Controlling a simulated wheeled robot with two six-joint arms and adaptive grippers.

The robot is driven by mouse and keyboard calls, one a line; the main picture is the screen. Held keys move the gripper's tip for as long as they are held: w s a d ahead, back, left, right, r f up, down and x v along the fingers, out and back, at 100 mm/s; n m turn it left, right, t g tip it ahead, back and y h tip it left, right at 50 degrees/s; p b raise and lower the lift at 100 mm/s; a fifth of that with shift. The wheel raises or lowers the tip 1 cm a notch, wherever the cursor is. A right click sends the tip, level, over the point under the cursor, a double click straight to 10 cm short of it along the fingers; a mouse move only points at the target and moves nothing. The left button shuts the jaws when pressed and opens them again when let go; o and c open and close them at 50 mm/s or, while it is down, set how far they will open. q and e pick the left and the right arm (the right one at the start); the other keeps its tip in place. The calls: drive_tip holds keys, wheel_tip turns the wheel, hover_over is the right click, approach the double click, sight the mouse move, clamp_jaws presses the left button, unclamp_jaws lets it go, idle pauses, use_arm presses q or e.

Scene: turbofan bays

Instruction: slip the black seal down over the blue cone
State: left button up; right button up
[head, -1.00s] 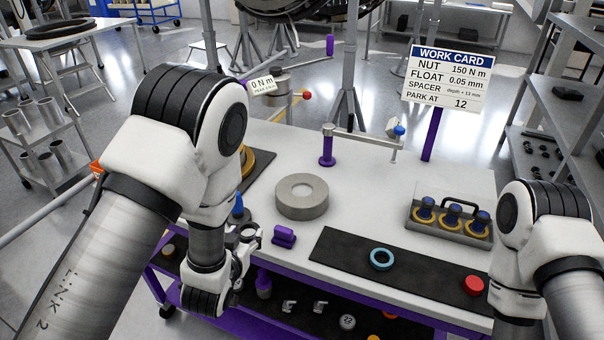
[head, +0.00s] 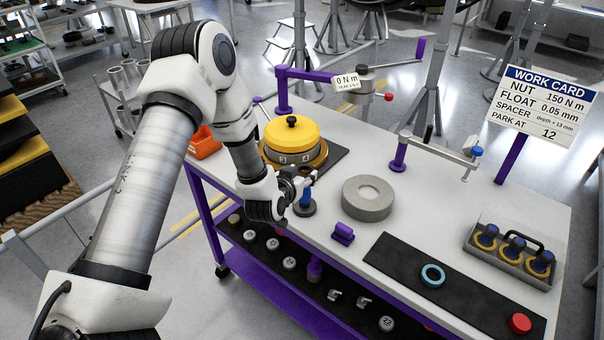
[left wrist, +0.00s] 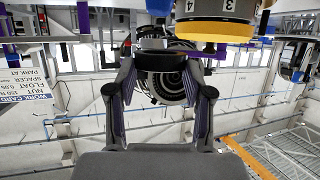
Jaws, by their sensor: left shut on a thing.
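The blue cone (head: 305,197) stands upright on a dark round base near the cart's front edge, left of the grey ring. My left gripper (head: 309,177) is level with the cone's top or just above it. In the left wrist view, its two fingers (left wrist: 160,72) are shut on the black seal (left wrist: 152,57), a dark ring between the fingertips. The wrist picture is upside down, and the cone's blue (left wrist: 160,5) shows at its top edge. The seal seems over the cone; whether they touch I cannot tell. My right gripper is out of view.
A yellow-topped unit (head: 291,137) stands close behind the gripper, with an orange bin (head: 205,143) left of it. A grey ring (head: 368,197) and a purple block (head: 343,233) lie to the right. A black mat (head: 400,262) holds a teal ring (head: 432,275) and a red cap (head: 520,323).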

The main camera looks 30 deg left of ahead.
sight(303, 203)
use_arm(q)
drive_tip(key=shift+f+b, duration=4.1)
drive_tip(key=shift+f, duration=1.2)
drive_tip(key=shift+f+b, duration=0.45)
drive_tip(key=shift+f, duration=0.1)
drive_tip(key=o, duration=1)
drive_tip(key=v, duration=1.2)
